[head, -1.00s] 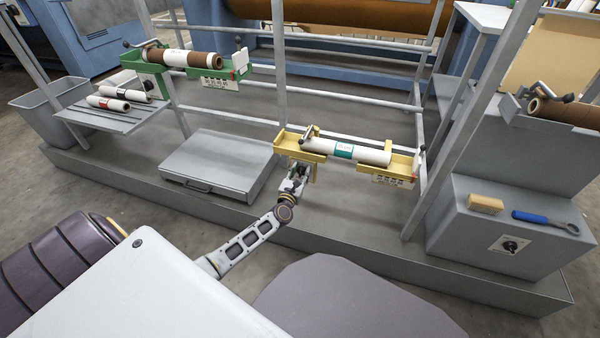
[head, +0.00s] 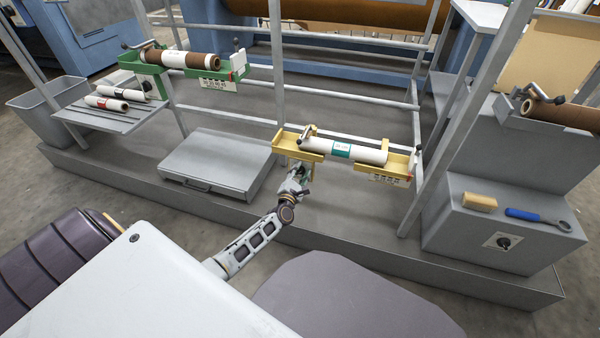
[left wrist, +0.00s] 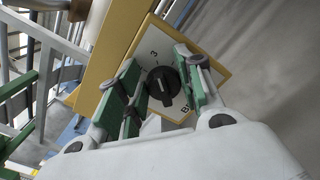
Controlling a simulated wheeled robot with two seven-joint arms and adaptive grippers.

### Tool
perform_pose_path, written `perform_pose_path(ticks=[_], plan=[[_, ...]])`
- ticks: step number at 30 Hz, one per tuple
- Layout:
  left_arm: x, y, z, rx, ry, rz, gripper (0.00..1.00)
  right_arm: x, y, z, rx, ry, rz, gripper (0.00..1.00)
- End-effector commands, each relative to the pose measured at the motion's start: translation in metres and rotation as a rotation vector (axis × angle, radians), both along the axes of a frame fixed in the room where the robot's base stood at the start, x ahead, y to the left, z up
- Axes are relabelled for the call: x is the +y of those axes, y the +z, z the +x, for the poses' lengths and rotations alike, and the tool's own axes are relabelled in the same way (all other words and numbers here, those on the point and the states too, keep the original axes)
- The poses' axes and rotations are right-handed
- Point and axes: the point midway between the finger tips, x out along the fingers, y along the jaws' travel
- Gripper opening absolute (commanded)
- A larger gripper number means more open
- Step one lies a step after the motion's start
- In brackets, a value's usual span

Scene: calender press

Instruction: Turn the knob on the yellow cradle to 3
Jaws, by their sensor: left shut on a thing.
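The yellow cradle (head: 398,168) hangs on the rail at the centre right of the head view and carries a white roll (head: 343,149) with a teal band. In the left wrist view its black knob (left wrist: 163,83) sits on a white dial plate with a yellow border (left wrist: 215,50). A "3" shows on the upper left of the plate and a "B" at the lower right. My left gripper (left wrist: 160,73) is shut on the knob, one green-padded finger on each side; in the head view it is below the cradle's left end (head: 299,174). The fingers hide other dial marks. My right gripper is not in view.
A green cradle (head: 215,83) with a brown and white roll hangs at the upper left. A grey flat case (head: 218,165) lies on the platform left of my arm.

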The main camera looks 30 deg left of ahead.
Motion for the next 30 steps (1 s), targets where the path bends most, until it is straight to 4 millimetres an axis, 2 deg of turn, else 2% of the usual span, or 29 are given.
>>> perform_pose_path(ticks=[10,11,15,30], plan=[[0.0002,-0.0009,-0.0003,0.002,0.001,0.004,0.12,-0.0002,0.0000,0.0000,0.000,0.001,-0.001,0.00],[0.0002,-0.0009,-0.0003,0.002,0.001,0.004,0.38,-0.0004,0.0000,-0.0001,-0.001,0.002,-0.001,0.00],[0.0002,-0.0007,-0.0002,0.002,0.001,0.004,0.55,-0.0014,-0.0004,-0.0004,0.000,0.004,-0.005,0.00],[-0.0007,-0.0005,-0.0031,0.001,0.000,0.004,0.55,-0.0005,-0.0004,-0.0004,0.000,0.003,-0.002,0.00]])
